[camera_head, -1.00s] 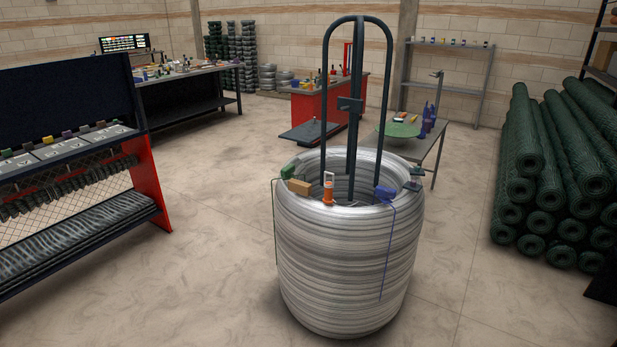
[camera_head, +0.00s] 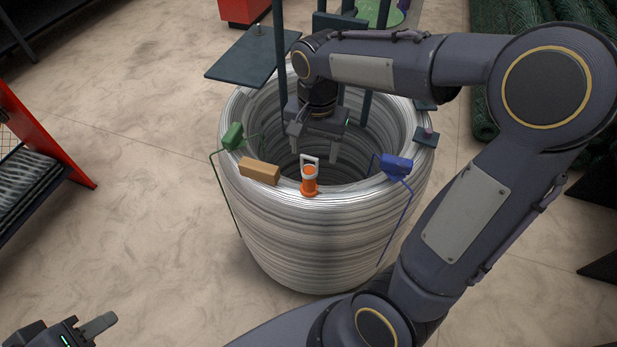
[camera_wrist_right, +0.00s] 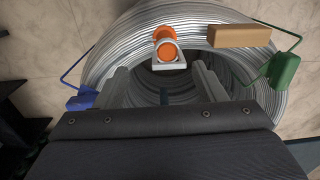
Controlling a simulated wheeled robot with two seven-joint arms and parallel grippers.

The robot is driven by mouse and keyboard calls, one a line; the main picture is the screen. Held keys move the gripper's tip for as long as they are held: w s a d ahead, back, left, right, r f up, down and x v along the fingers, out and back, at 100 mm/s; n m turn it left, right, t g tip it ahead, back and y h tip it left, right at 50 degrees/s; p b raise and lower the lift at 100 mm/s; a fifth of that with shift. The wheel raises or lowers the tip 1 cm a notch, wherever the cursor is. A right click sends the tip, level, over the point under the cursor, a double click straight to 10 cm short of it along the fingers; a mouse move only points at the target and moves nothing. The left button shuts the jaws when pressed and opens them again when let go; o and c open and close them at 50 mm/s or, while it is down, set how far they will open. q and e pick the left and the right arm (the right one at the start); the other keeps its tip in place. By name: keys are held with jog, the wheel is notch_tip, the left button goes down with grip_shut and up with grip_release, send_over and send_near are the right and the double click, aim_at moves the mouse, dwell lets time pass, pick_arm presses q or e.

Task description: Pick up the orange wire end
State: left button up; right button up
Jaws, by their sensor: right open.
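The orange wire end (camera_head: 309,180) stands on the front rim of the silver wire coil (camera_head: 300,235), with a pale loop on its top. It also shows in the right wrist view (camera_wrist_right: 164,48), on the rim beyond the fingertips. My right gripper (camera_head: 316,146) points down over the coil's hollow, just behind the orange wire end. It is open and empty; in the right wrist view, its two fingers (camera_wrist_right: 160,70) are spread apart, not touching the orange end. My left gripper (camera_head: 98,328) is at the bottom left, partly cut off, away from the coil; its jaws cannot be judged.
On the rim are a tan block (camera_head: 259,171), a green clip with wire (camera_head: 232,136), a blue clip with wire (camera_head: 396,164) and a dark clip (camera_head: 426,138). Dark frame posts (camera_head: 279,60) rise behind my right gripper. The floor left of the coil is clear.

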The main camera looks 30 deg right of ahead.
aim_at(309, 170)
jog(key=shift+w+f, duration=0.25)
jog(key=shift+w, duration=0.3)
jog(key=shift+f, duration=0.3)
jog(key=f, duration=0.7)
jog(key=shift+a, duration=0.25)
jog(key=shift+c, duration=0.4)
jog(key=shift+r, duration=0.1)
jog(key=c, duration=1.1)
jog(key=shift+o, duration=0.2)
jog(key=shift+r, duration=0.1)
